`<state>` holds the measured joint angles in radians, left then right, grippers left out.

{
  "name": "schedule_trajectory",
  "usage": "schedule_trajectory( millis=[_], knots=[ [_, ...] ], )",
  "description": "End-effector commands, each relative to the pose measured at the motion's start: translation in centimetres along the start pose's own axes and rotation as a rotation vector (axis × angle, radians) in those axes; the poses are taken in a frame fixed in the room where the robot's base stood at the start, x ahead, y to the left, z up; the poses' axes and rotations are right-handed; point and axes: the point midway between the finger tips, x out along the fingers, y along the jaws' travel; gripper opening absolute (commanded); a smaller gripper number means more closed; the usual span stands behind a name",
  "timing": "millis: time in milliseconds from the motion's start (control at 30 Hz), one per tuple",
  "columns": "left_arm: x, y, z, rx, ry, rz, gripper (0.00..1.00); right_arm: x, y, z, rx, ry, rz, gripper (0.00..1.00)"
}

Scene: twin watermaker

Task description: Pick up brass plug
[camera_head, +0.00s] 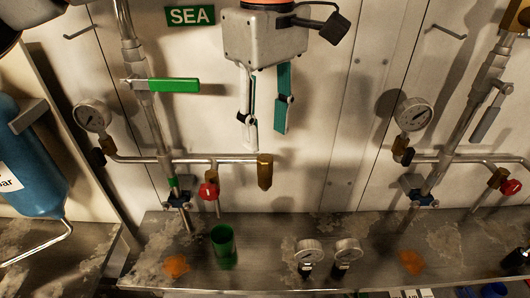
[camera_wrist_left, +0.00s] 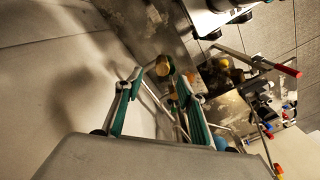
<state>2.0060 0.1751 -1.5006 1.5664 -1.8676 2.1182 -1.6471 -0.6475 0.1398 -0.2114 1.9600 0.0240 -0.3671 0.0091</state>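The brass plug (camera_head: 264,171) is a short brass cylinder hanging at the right end of the left horizontal pipe in the head view. In the left wrist view the brass plug (camera_wrist_left: 163,65) shows just beyond and between the fingertips. My left gripper (camera_head: 266,139) points down above the plug, its two fingers apart with nothing between them. Its green-padded fingers also show spread in the left wrist view (camera_wrist_left: 159,80). I cannot tell the exact gap between fingertips and plug. My right gripper is not in view.
A red-knobbed valve (camera_head: 209,191) and a green-handled valve (camera_head: 174,85) sit left of the plug. A green cup (camera_head: 223,241) and two loose gauges (camera_head: 309,252) stand on the worn metal bench (camera_head: 260,280) below. A second pipe set (camera_head: 460,159) is at right.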

Motion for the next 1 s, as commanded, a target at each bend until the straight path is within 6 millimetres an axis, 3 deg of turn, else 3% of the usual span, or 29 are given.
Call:
schedule_trajectory(
  millis=[200,533,867,1000],
  knots=[
    [2.4,-0.1,0.0,0.001,-0.003,-0.001,0.39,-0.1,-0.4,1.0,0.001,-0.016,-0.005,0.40],
    [6.5,-0.3,0.1,0.000,-0.004,-0.002,0.39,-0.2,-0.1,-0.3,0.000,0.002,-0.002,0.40],
    [7.2,-0.2,0.1,0.000,-0.002,0.000,0.39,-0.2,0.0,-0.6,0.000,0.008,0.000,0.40],
    [7.2,-0.2,0.1,0.000,-0.003,0.000,0.08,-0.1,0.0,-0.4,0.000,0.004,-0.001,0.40]
  ],
)
